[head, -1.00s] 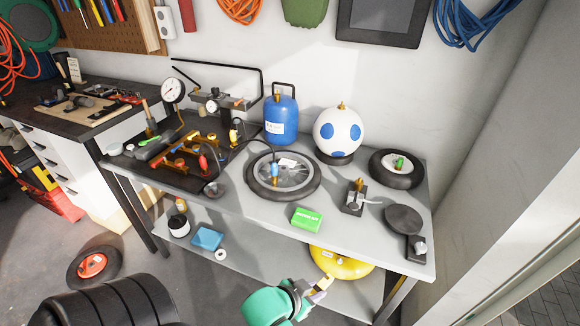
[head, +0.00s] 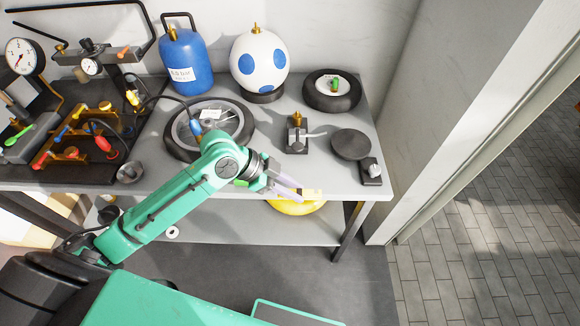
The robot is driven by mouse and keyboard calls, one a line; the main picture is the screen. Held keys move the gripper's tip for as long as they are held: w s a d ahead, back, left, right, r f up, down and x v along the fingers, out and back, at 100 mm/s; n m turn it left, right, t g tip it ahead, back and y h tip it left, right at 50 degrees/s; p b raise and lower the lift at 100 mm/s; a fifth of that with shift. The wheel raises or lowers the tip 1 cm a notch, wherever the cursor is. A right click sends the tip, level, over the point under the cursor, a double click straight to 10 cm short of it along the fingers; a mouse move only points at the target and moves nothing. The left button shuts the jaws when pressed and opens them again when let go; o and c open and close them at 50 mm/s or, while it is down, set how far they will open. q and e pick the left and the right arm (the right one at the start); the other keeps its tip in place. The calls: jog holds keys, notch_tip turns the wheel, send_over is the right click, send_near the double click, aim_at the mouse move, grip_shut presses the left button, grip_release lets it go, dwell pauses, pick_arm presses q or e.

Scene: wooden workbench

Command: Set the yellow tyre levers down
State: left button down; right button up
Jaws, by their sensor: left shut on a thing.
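My left gripper (head: 302,192) reaches in from the left, over the front edge of the bench in the head view. It is shut on the yellow tyre levers (head: 312,194), which show as a small yellow piece at the fingertips. The levers appear held up near the bench's front edge; I cannot tell their exact height. The fingers hide part of them. My right gripper is not in view.
The grey bench (head: 262,150) has clear surface between the wheel (head: 243,128), the black block with a brass fitting (head: 297,135) and the round dark plate (head: 351,144). A yellow round thing (head: 297,208) lies below.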

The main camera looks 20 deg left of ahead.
pick_arm(q)
jog(key=w, duration=0.2)
jog(key=w+a, duration=0.1)
jog(key=w, duration=0.4)
jog(key=shift+a+p, duration=0.25)
jog(key=shift+p, duration=0.15)
jog(key=shift+w+a+f, duration=0.1)
jog(key=shift+w+f, duration=0.05)
notch_tip(320, 180, down, 3)
jog(key=shift+r+p, duration=0.15)
jog(key=shift+p, duration=0.4)
jog(key=shift+f, duration=0.5)
jog(key=c, duration=0.7)
grip_release()
jog(key=shift+r, duration=0.1)
jog(key=shift+o, duration=0.2)
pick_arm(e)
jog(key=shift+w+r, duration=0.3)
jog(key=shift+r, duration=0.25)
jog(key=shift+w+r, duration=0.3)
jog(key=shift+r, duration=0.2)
pick_arm(q)
jog(key=shift+r, duration=0.1)
